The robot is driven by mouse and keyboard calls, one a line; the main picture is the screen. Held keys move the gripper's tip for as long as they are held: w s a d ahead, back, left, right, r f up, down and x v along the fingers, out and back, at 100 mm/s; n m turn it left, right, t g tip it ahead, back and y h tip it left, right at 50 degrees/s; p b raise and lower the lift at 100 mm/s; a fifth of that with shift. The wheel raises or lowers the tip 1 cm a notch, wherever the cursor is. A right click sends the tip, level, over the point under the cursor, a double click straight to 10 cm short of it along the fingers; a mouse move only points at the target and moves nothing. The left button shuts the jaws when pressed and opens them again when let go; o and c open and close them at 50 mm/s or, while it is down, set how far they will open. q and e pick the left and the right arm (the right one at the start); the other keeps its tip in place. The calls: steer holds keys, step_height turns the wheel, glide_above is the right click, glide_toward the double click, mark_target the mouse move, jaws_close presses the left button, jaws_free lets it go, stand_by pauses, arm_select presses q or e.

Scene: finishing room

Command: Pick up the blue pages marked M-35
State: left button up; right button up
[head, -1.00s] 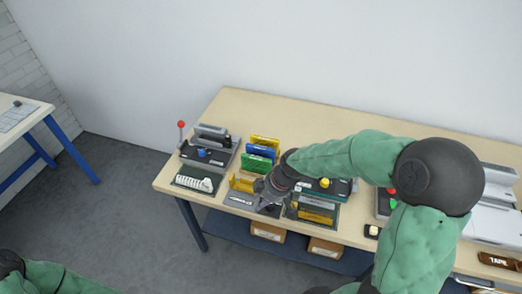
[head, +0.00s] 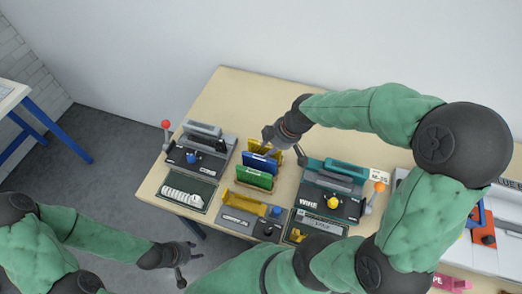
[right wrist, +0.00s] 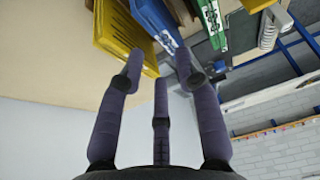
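The blue pages (head: 260,162) stand upright in a row of coloured pages on the table, between yellow pages (head: 264,148) behind and green pages (head: 256,179) in front. In the right wrist view the blue pages (right wrist: 156,22) carry white marks too small to read. My right gripper (head: 269,138) is just behind and above the row. Its fingers (right wrist: 160,67) are spread and empty, with the blue pages just beyond the tips; contact is not visible. My left gripper (head: 188,263) is empty, fingers apart, off the table's front left.
A grey machine with a red-knobbed lever (head: 202,150) stands left of the row. A yellow holder (head: 245,203) sits in front. The table's back left is clear.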

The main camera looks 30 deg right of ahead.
mark_target(257, 161)
steer(key=b+x, duration=0.1)
steer(key=x, duration=0.4)
steer(key=shift+w+a+f, duration=0.1)
steer(key=shift+f, duration=0.15)
steer(key=shift+b+x, duration=0.75)
steer(key=shift+x, duration=1.75)
steer(key=shift+a, duration=0.15)
jaws_close()
